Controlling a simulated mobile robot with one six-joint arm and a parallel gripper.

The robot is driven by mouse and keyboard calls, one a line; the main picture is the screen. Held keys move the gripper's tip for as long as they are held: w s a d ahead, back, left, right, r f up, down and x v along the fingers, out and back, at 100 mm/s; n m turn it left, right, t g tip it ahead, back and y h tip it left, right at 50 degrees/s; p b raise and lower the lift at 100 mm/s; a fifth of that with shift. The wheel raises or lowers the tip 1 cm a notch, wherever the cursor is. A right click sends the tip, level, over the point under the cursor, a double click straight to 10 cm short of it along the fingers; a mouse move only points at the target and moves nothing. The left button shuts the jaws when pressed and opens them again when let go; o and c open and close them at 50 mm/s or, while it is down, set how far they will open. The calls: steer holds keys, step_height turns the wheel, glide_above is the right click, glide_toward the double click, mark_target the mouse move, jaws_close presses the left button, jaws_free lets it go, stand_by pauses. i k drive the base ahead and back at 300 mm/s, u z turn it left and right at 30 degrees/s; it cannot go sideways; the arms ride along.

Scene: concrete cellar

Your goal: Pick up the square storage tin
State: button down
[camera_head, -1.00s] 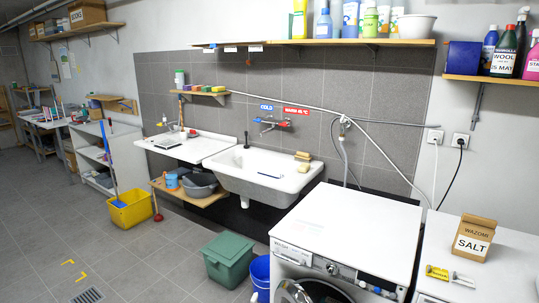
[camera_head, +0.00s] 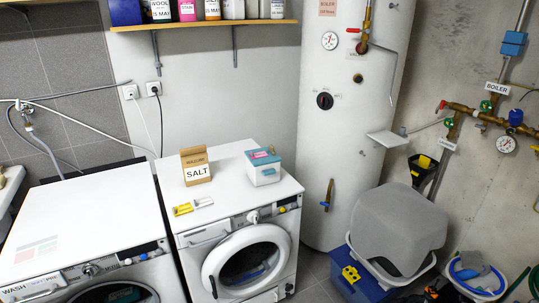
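Two box-shaped things could be the square storage tin, and I cannot tell which is. One is a plain dark blue box (camera_head: 125,12) at the left end of the wall shelf, cut off by the top edge of the view. The other is a white and teal box (camera_head: 262,172) with a pink patch on top, standing on the right washing machine. My gripper is not in view.
A brown SALT carton (camera_head: 197,173) stands left of the white and teal box on the right washing machine (camera_head: 232,203). Small yellow and white items lie in front. Bottles line the shelf (camera_head: 215,25). A boiler (camera_head: 345,130) and a heaped basket (camera_head: 395,235) stand right.

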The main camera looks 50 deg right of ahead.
mark_target(265, 170)
steer(key=u, duration=1.9)
steer(key=k, duration=0.05)
steer(key=z, duration=2.85)
